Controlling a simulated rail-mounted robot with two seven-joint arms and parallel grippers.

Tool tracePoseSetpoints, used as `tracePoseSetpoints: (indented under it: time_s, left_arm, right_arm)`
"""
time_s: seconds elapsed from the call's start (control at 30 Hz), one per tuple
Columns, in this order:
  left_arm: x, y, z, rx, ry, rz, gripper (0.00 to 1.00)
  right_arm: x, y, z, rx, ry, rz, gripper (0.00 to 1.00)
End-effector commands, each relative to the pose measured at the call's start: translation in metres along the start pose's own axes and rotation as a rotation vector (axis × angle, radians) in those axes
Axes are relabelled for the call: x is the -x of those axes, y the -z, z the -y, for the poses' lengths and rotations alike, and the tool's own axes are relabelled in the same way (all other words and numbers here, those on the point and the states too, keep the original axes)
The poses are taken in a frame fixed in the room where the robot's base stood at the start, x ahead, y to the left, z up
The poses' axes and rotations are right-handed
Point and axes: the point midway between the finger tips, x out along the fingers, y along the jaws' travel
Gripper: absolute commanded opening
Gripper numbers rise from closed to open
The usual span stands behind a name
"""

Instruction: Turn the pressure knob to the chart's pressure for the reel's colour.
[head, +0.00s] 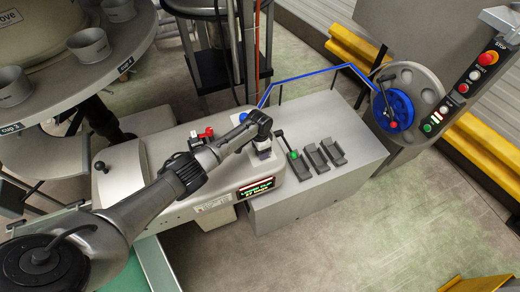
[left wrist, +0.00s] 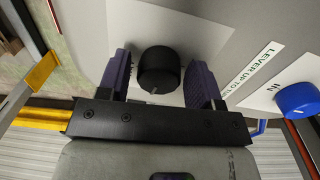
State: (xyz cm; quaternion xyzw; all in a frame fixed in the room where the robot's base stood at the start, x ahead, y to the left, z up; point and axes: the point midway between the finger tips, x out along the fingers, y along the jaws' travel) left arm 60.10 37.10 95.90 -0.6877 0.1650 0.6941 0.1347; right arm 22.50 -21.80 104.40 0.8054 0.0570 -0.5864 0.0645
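My left gripper (head: 263,152) reaches over the clipper machine from the left in the head view. In the left wrist view the left gripper (left wrist: 158,72) is open, with one dark purple finger on each side of a black round knob (left wrist: 160,68). A gap shows between the knob and each finger. The knob has a small light mark on its near edge and stands on a pale plate; in the head view the gripper hides it. The reel (head: 393,110) at the right is blue, and a blue line runs from it to the machine. I see no readable chart. My right gripper is not in view.
A blue knob (left wrist: 298,100) beside the word IN sits right of the gripper. A green-tipped lever (head: 288,148) and grey blocks (head: 325,155) stand right of my gripper. A lit display (head: 255,190) is below it. A round cup table (head: 75,85) is upper left.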

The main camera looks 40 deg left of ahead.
Motion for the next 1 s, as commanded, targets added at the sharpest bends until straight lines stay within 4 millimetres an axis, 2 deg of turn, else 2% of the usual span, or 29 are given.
tracePoseSetpoints:
  time_s: [0.1, 0.33, 0.47, 1.0]
  left_arm:
    - [0.0, 0.0, 0.0, 0.0, 0.0, 0.0, 0.69]
    - [0.001, 0.0, 0.0, 0.0, 0.001, 0.0, 0.69]
    - [0.011, 0.0, 0.001, 0.0, 0.002, -0.002, 0.69]
    - [0.108, 0.0, 0.001, -0.001, 0.002, -0.002, 0.69]
  right_arm:
    - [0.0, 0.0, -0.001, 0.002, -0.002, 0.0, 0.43]
    - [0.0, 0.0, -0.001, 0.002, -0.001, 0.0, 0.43]
    - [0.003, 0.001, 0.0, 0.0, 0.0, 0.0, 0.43]
    - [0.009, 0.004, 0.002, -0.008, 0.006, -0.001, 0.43]
